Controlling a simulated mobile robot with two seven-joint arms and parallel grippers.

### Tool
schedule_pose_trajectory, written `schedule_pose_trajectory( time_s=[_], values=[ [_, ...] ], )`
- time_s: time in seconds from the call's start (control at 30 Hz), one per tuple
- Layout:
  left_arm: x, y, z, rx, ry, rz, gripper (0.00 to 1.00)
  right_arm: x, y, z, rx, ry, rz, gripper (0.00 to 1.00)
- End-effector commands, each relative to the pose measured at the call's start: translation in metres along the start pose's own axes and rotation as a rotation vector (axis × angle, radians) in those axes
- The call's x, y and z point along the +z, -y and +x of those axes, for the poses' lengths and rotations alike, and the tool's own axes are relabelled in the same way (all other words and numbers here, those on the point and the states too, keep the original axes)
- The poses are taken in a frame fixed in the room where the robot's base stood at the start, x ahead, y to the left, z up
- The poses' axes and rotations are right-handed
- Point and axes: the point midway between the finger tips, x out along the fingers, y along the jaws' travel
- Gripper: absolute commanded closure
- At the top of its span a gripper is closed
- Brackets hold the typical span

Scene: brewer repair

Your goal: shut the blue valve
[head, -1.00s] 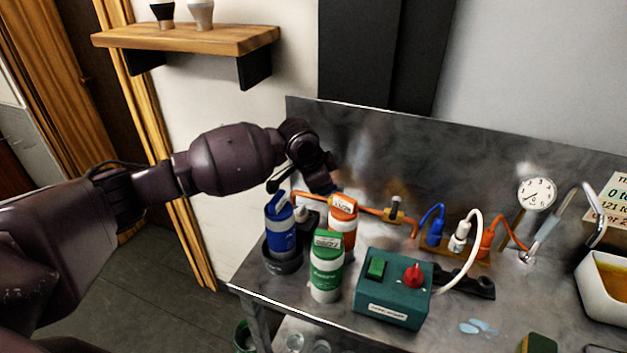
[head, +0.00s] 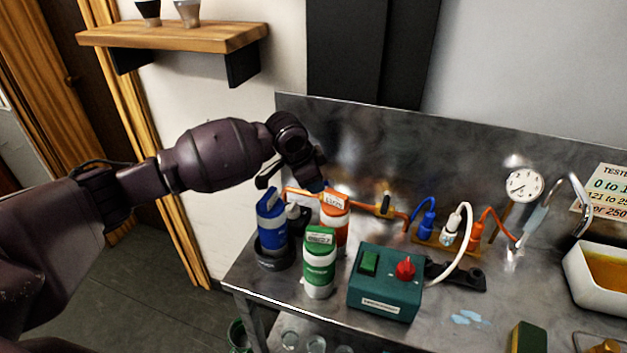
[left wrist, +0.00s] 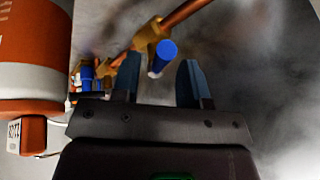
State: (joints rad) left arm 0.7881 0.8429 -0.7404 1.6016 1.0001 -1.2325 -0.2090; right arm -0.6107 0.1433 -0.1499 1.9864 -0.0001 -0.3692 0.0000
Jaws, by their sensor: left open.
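The blue valve shows in the left wrist view as a round blue knob (left wrist: 166,50) on a brass fitting (left wrist: 148,36) of a copper pipe. My left gripper (head: 302,184) is over the back left of the steel bench in the head view. In the left wrist view its two dark blue fingers (left wrist: 160,68) are spread apart. The knob lies in the gap between the fingertips, nearer the left one; I cannot tell whether they touch. In the head view I cannot make out the knob clearly near my gripper. My right gripper is out of view.
Blue (head: 271,222), orange (head: 340,222) and green-labelled (head: 319,262) bottles stand close below my left gripper. A green switch box (head: 384,283), a gauge (head: 524,185) and coloured plugs with cables stand to the right. The steel back panel (head: 450,150) rises behind the bench.

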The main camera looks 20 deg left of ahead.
Motion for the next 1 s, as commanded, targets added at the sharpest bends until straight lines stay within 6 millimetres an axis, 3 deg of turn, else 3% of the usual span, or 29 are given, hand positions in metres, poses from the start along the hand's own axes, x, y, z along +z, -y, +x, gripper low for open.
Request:
schedule_pose_trajectory(
  time_s=[0.3,0.5,0.7,1.0],
  values=[
    [0.000,0.002,-0.058,-0.004,-0.001,0.000,0.60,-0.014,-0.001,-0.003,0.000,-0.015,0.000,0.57],
    [0.000,0.001,-0.086,-0.003,0.000,0.000,0.60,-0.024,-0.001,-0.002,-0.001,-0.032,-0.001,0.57],
    [0.000,0.000,-0.098,0.000,0.001,-0.001,0.60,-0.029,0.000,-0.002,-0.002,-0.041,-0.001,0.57],
    [0.000,0.000,-0.099,0.000,0.001,-0.001,0.63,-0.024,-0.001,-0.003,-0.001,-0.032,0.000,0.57]
  ],
)
